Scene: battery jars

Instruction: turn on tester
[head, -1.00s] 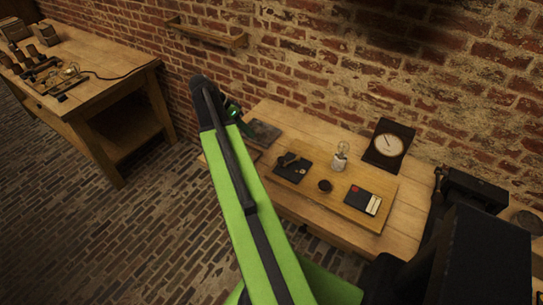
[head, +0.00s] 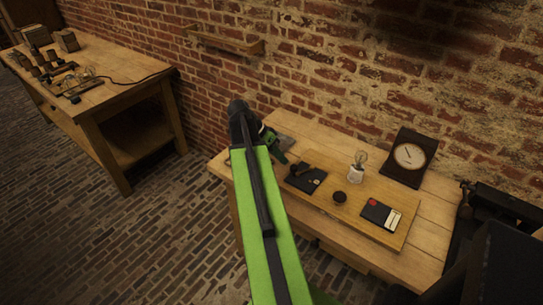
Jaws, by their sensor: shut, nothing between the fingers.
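The tester looks to be the wooden board (head: 335,205) on the right-hand bench. It carries a black plate with a lever-like switch (head: 305,178), a small bulb in a white holder (head: 357,170), a round black knob (head: 340,197) and a black block with red and white patches (head: 381,214). The bulb looks unlit. My gripper (head: 272,143) shows only partly beyond the black end of my green arm, near the bench's left end, left of the switch plate. It is shut and empty. My arm hides part of it and the bench's left front.
A dial gauge in a dark case (head: 410,156) stands behind the board, near the brick wall. A second bench (head: 115,95) at the left holds jars and a corded device. A wall shelf (head: 225,42) hangs above. Brick floor lies open between the benches.

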